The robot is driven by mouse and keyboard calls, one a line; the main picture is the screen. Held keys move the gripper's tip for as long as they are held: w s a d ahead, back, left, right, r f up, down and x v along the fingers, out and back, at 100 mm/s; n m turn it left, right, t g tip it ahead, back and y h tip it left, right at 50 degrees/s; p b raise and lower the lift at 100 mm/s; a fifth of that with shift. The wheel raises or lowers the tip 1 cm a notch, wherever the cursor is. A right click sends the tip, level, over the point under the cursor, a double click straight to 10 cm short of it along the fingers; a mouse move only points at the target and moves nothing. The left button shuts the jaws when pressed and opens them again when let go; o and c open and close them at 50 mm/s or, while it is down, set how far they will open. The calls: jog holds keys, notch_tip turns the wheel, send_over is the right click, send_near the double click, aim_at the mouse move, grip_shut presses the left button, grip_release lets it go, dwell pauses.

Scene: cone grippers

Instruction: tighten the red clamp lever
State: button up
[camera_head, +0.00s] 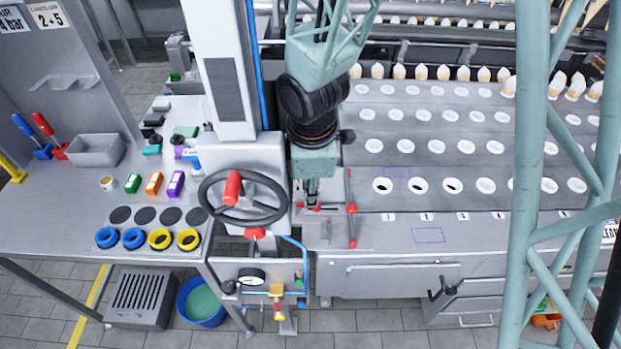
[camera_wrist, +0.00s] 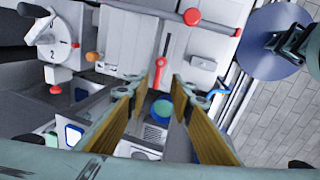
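A red lever (camera_wrist: 160,72) sits upright in the wrist view on a pale panel, beyond and between my fingertips, with a gap to both. My gripper (camera_wrist: 156,80) is open and empty, its two yellowish finger pads spread apart. In the head view my gripper (camera_head: 312,199) points down beside the handwheel, its fingers small and partly hidden. A red part (camera_head: 318,207) shows right at its tip and seems to be the same lever; whether they touch is unclear there.
A black handwheel (camera_head: 243,197) with a red handle (camera_head: 232,187) stands just left of my gripper. Rows of white cups (camera_head: 418,186) fill the rack further right. A teal frame (camera_head: 535,180) rises in front.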

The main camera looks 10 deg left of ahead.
notch_tip(320, 180, up, 6)
jog(key=s, duration=0.1)
dwell(0.5)
jog(key=shift+d, duration=0.1)
jog(key=shift+d+f, duration=0.1)
dwell(0.4)
